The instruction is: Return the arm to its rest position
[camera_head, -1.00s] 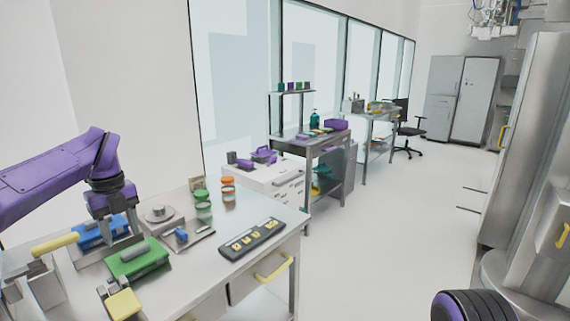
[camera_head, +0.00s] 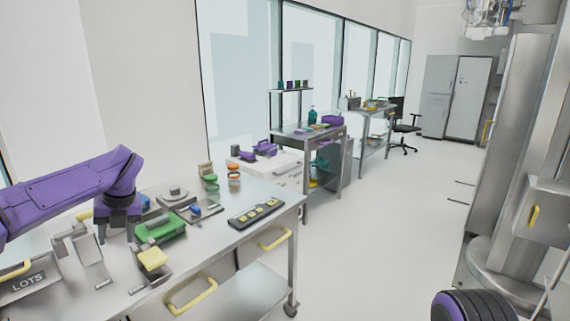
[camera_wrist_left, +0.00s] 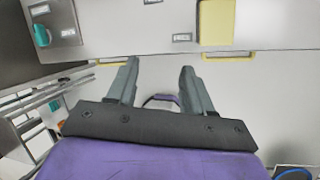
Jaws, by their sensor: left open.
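My left arm is purple and comes in from the left in the head view. Its gripper (camera_head: 120,228) hangs down at the front left of the steel workbench (camera_head: 225,243). In the left wrist view the two grey fingers (camera_wrist_left: 158,72) stand wide apart with nothing between them. My right gripper is not in view.
On the bench are a green block (camera_head: 160,230), a yellow block (camera_head: 152,259) and a black tray (camera_head: 257,213) with yellow pieces. A container marked LOTS (camera_head: 28,283) is at lower left. Yellow drawer handles (camera_head: 192,298) project from the front.

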